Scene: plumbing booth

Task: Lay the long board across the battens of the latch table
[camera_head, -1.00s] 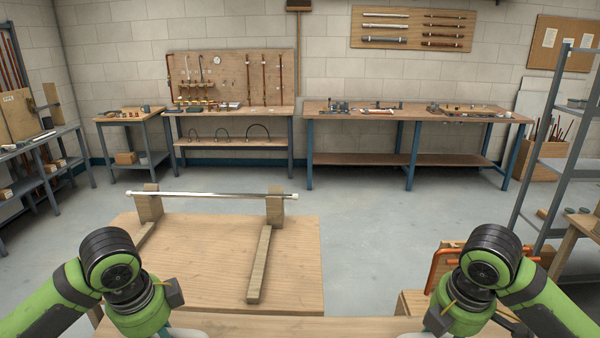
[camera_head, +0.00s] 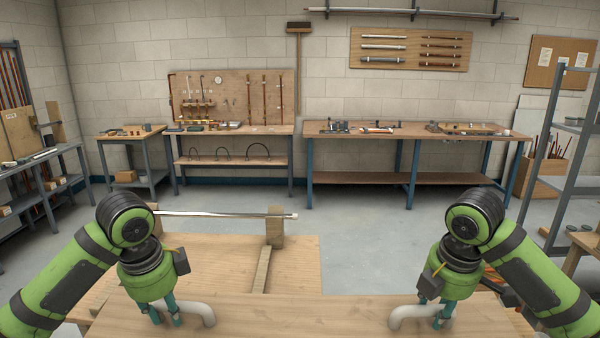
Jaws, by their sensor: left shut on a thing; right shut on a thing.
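The long board (camera_head: 300,312) is a pale wooden plank spanning the bottom of the head view, with a white curved handle near each end. My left gripper (camera_head: 166,318) is shut on the left handle (camera_head: 203,310). My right gripper (camera_head: 430,318) is shut on the right handle (camera_head: 400,314). The latch table (camera_head: 297,258) lies beyond the board at left, partly covered by it. One batten (camera_head: 262,270) runs front to back on it; the other is hidden behind my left arm. Whether the board touches the table cannot be told.
A metal rod (camera_head: 225,215) spans the upright posts at the table's far edge; the right post (camera_head: 275,228) shows clearly. Orange items (camera_head: 492,280) sit behind my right arm. Grey shelving (camera_head: 565,150) stands at right. The floor (camera_head: 365,245) beyond is clear.

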